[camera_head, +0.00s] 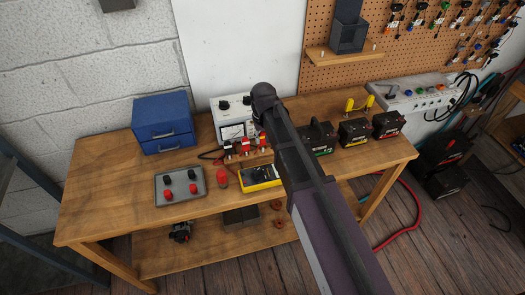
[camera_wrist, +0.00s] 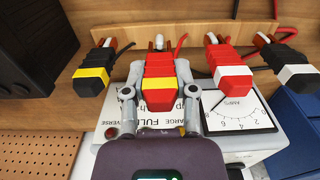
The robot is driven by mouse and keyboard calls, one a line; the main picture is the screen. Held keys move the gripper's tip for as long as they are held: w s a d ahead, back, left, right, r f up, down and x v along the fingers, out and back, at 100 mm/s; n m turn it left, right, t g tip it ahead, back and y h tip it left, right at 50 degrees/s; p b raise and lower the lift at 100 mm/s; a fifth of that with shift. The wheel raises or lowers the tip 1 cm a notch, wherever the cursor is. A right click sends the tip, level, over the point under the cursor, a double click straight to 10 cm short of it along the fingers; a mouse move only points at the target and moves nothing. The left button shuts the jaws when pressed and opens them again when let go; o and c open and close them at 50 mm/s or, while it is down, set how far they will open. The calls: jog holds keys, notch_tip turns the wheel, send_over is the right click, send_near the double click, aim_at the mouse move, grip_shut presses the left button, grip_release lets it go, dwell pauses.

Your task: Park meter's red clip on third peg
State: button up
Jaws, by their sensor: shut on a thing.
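My gripper (camera_wrist: 159,98) is shut on a red clip with a yellow end (camera_wrist: 160,75) in the wrist view. A pale peg (camera_wrist: 159,42) shows just beyond this clip; I cannot tell whether they touch. To its left is a black clip with a yellow end (camera_wrist: 95,70). To its right are a red clip with a white end (camera_wrist: 230,70) and a black clip with a white end (camera_wrist: 290,66). The yellow multimeter (camera_head: 258,176) lies on the bench in the head view. My arm hides most of the gripper and held clip there.
A white charger with a dial (camera_wrist: 240,110) stands close to the clips. On the wooden bench (camera_head: 105,195) are a blue drawer box (camera_head: 163,124), a grey panel with red and black posts (camera_head: 180,185), a red cylinder (camera_head: 222,178) and several black batteries (camera_head: 354,131).

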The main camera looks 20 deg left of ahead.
jog(key=shift+f+b, duration=0.5)
jog(key=shift+f, duration=0.1)
jog(key=o, duration=0.9)
notch_tip(320, 180, up, 9)
jog(key=p, duration=0.8)
jog(key=shift+f+p, duration=0.2)
jog(key=shift+p, duration=0.1)
